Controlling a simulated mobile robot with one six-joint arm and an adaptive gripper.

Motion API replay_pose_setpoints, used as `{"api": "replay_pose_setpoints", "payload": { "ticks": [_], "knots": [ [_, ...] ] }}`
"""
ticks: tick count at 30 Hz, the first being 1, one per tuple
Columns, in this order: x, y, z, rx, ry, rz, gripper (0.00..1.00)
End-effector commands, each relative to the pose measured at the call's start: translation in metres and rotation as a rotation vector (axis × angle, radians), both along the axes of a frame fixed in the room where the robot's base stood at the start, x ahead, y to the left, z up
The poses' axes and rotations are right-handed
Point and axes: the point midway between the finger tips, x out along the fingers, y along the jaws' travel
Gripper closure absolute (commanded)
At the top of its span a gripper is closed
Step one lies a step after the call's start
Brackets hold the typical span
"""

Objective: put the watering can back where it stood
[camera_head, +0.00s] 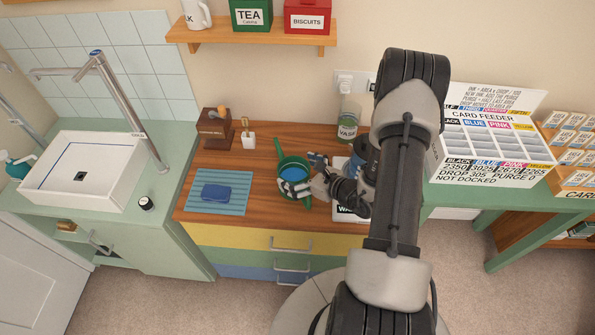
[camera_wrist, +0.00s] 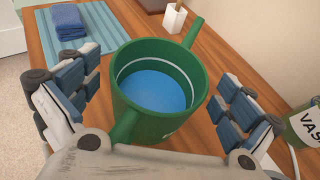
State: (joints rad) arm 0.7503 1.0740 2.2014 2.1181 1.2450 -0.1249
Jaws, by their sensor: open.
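The green watering can (camera_head: 302,163) stands upright on the wooden worktop, with blue water inside. It also shows in the wrist view (camera_wrist: 160,125), its spout pointing to the upper right and a green handle stub towards my palm. My gripper (camera_head: 305,174) is open, with one finger on each side of the can. In the wrist view my gripper (camera_wrist: 150,85) shows gaps between the fingers and the can wall. A white panel with dark lettering starting "WA" (camera_head: 345,213) lies right of the can, partly hidden by my arm.
A blue folded cloth (camera_head: 216,192) lies on a striped mat (camera_head: 198,178) to the left. A white brush pot (camera_head: 249,141) and a wooden block (camera_head: 214,131) stand behind. A jar marked VASE (camera_head: 347,129) stands back right. The sink (camera_head: 125,190) is far left.

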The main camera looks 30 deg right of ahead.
Motion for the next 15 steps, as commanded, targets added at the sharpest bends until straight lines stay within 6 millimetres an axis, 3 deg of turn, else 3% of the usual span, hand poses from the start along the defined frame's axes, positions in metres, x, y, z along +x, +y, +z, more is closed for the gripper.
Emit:
{"api": "replay_pose_setpoints", "payload": {
  "ticks": [8,15],
  "knots": [
    [-0.004,-0.001,0.0,0.0,0.003,-0.002,0.0],
    [-0.037,-0.015,0.016,0.001,0.001,-0.008,0.0]
  ]
}}
